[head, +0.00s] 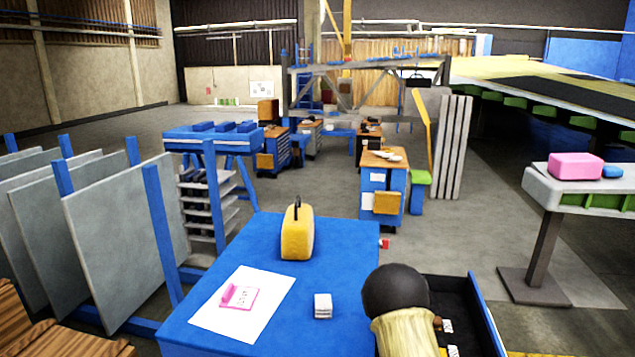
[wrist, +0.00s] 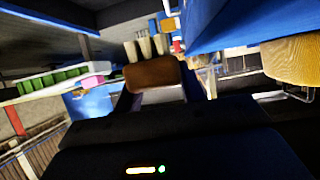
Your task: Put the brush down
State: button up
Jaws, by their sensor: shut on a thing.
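In the wrist view my gripper (wrist: 160,92) is shut on the brush (wrist: 153,73), which shows as a brown rounded block with a pale part under it. The brush is held in the air between the dark fingers. Its lower part is hidden by the gripper. In the head view I cannot make out the gripper or the brush. The blue table (head: 345,238) stands in front of me in the head view. A blue surface (wrist: 235,22) shows at the upper right of the tilted wrist view.
On the table are a yellow block-like thing (head: 297,232) with a dark handle, a white sheet (head: 212,318) bearing a pink thing (head: 240,297), and a small white stack (head: 323,306). A dark tray (head: 462,290) lies at its right. The table's right back part is clear.

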jog(key=s+a+f+n+y+b, duration=0.1)
jog(key=s+f+b, duration=0.1)
jog(key=s+f, duration=0.7)
jog(key=s+a+f+n+y+b, duration=0.1)
jog(key=s+f+y+b, duration=0.1)
jog(key=s+f, duration=0.7)
jog(key=s+b, duration=0.1)
jog(key=s, duration=0.5)
jog(key=shift+f+n, duration=0.35)
jog(key=shift+n, duration=0.05)
jog(key=shift+w+d, duration=0.1)
